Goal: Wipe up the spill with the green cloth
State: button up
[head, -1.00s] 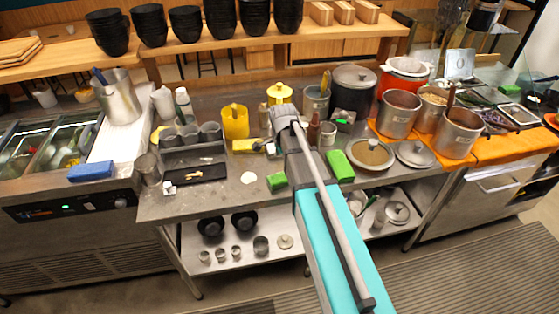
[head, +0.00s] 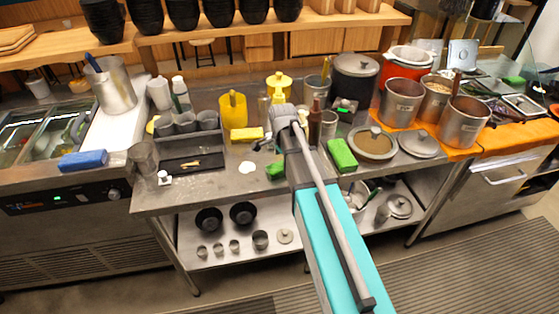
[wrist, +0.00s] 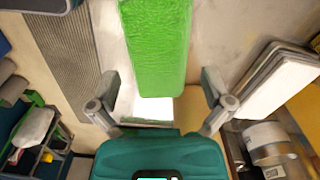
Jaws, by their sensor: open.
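In the head view, a small green cloth-like piece (head: 275,171) lies near the front of the steel counter. A pale whitish patch, likely the spill (head: 248,167), is just to its left. A larger green block (head: 342,155) lies to the right of my arm. In the wrist view, a long, rough green piece (wrist: 157,45) lies ahead of my gripper (wrist: 162,100), in line with the gap between the fingers. The fingers are spread and hold nothing. I cannot tell which green piece this is. In the head view my gripper is mostly hidden behind my arm.
A yellow pitcher (head: 233,110), yellow block (head: 247,135), brown bottle (head: 315,122) and lidded pan (head: 371,143) crowd the counter around my arm. A black tray (head: 193,162) lies at left. Bowls sit on the lower shelf (head: 290,258). Bare counter shows near the front edge.

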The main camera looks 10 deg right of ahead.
aim_at(282, 165)
jog(key=shift+f+b, duration=0.4)
jog(key=shift+f, duration=0.3)
jog(key=c, duration=0.8)
jog(key=shift+c, duration=0.2)
jog(key=shift+r+p, duration=2.55)
